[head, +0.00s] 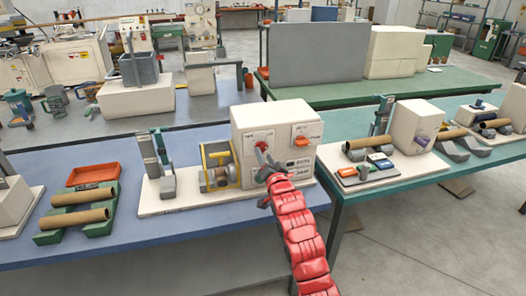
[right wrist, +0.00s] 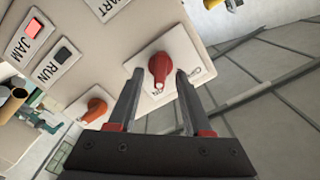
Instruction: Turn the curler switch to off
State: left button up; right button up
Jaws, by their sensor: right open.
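A cream machine box (head: 262,121) stands on the blue table. Its front carries a red knob (head: 263,146) and an orange knob (head: 301,140) to the right. My right gripper (head: 266,160) is in front of the red knob and partly covers it. In the right wrist view the red knob (right wrist: 160,68) sits on a white plate (right wrist: 190,62), between the tips of my open right gripper (right wrist: 160,76). Contact cannot be told. The orange knob (right wrist: 95,109) is outside the left finger. The plate's lettering is too small to read surely. My left gripper is not in view.
A JAM lamp (right wrist: 35,27) shows red and a RUN lamp (right wrist: 63,55) is dark. A yellow-framed roller unit (head: 219,165) stands left of the box. Cardboard tubes (head: 85,192) lie on a green holder at left. A teal table (head: 410,176) adjoins at right.

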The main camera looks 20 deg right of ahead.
jog(key=shift+w, duration=1.15)
grip_shut()
